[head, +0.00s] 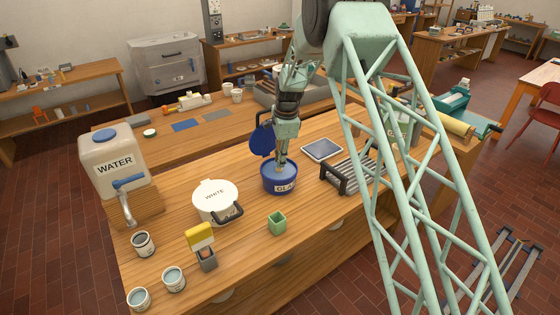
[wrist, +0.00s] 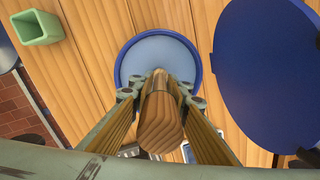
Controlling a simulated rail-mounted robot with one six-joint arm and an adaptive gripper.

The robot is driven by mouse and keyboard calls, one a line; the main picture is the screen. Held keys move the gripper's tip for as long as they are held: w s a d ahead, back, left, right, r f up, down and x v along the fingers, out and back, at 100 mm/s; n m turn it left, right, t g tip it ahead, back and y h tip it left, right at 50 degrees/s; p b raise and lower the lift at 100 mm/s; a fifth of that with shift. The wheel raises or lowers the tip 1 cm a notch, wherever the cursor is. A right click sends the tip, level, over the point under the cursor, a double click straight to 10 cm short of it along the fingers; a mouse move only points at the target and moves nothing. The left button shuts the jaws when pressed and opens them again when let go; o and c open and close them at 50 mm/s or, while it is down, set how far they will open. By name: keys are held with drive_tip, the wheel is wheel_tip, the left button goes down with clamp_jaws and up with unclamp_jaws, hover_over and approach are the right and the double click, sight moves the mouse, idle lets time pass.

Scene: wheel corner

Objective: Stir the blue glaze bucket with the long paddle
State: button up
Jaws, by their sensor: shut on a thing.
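The blue glaze bucket (head: 279,184) stands on the wooden bench in the head view, with its blue lid (head: 262,139) raised behind it. In the wrist view the bucket (wrist: 124,62) is open and filled with pale blue glaze (wrist: 158,50), and the lid (wrist: 268,72) is at the right. My gripper (head: 281,160) is right above the bucket, pointing down. In the wrist view my gripper (wrist: 157,92) is shut on the wooden paddle (wrist: 160,118), whose shaft lines up over the glaze. The paddle's lower end is hidden, so I cannot tell its depth.
A white bucket (head: 215,198) stands left of the blue one, and a small green pot (head: 277,223) in front. A dark-ended rack (head: 352,174) and a tablet-like panel (head: 322,149) lie to the right. A water tank (head: 114,163) stands far left.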

drive_tip(key=shift+s+d+r+p, duration=0.1)
drive_tip(key=shift+r+p, duration=0.5)
drive_tip(key=shift+r, duration=1.05)
drive_tip(key=shift+s+d+r+p, duration=0.1)
drive_tip(key=shift+r+p, duration=0.5)
drive_tip(key=shift+r, duration=1)
drive_tip(key=shift+a+r, duration=0.1)
drive_tip(key=shift+r+p, duration=0.95)
drive_tip(key=shift+r, duration=1.25)
drive_tip(key=shift+f, duration=0.1)
